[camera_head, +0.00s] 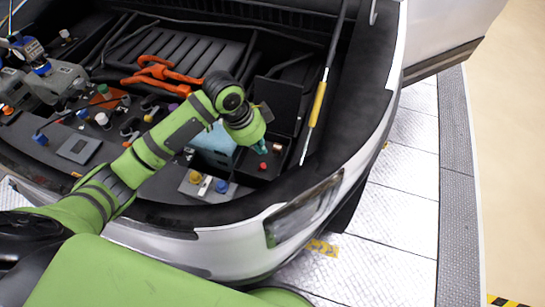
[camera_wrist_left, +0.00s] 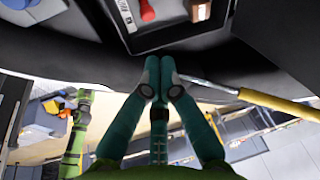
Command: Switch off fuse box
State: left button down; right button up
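The fuse box (camera_head: 285,148) is a black open box at the right of the engine bay, with its dark lid raised at the back. A red switch or knob (camera_head: 263,166) sits inside it; it also shows at the top of the left wrist view (camera_wrist_left: 147,10). My left gripper (camera_head: 260,147) is over the left side of the box, just above the red knob in the picture. In the left wrist view its teal fingertips (camera_wrist_left: 160,66) are together with nothing between them, just below the box's near rim. Contact with the knob is not seen. My right gripper is not in view.
A hood prop rod with a yellow grip (camera_head: 318,104) stands just right of the fuse box. The car's front edge is nearer me.

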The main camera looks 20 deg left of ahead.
aim_at(262, 167)
pick_arm(q)
jog(key=p+x, duration=0.1)
jog(key=x, duration=0.8)
jog(key=shift+p, duration=0.35)
jog(key=shift+w+d+f, duration=0.1)
jog(key=shift+d+f, duration=0.05)
jog(key=shift+f, duration=0.4)
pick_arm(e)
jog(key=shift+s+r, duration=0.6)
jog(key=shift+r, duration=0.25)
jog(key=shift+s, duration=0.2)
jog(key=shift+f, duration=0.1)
